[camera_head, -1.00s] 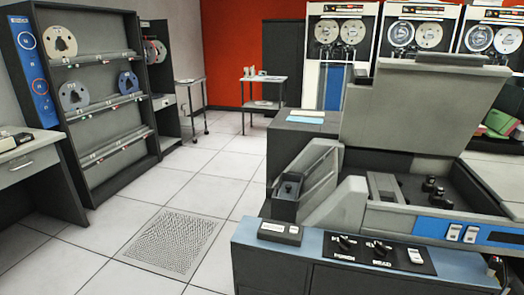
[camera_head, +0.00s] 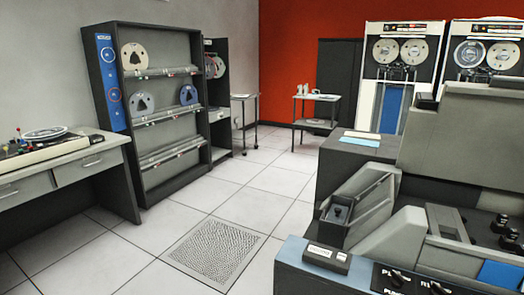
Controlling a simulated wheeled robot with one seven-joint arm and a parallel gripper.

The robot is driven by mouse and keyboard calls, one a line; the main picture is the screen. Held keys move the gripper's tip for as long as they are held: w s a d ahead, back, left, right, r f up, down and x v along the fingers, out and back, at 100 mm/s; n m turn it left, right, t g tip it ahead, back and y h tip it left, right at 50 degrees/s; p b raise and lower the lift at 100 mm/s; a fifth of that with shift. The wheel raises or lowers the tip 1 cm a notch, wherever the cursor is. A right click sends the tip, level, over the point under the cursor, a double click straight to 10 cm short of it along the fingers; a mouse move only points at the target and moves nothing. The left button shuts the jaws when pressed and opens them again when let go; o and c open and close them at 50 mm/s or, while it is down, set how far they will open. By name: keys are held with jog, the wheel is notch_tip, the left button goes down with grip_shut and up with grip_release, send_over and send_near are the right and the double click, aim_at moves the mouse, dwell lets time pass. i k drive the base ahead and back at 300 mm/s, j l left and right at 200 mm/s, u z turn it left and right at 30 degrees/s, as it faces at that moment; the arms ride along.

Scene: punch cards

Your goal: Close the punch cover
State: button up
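The punch cover (camera_head: 465,137) is a large grey panel at the right of the head view. It stands raised and tilted back over the punch machine (camera_head: 408,240), and its right part is cut off by the picture's edge. Below it the machine's dark inside shows, with black knobs (camera_head: 501,224). The front of the machine has a blue edge and a black panel with knobs (camera_head: 398,279). My gripper is not in view.
A tape rack (camera_head: 160,130) stands at the left, beside a desk (camera_head: 62,165). A small cart (camera_head: 318,108) and tape drives (camera_head: 398,75) are at the back. The tiled floor between the desk and the machine is clear, with a perforated tile (camera_head: 215,250).

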aim_at(475, 135)
jog(key=l+z, duration=0.35)
jog(key=i+l+z, duration=0.3)
jog(key=l+z, duration=0.35)
jog(key=l, duration=0.15)
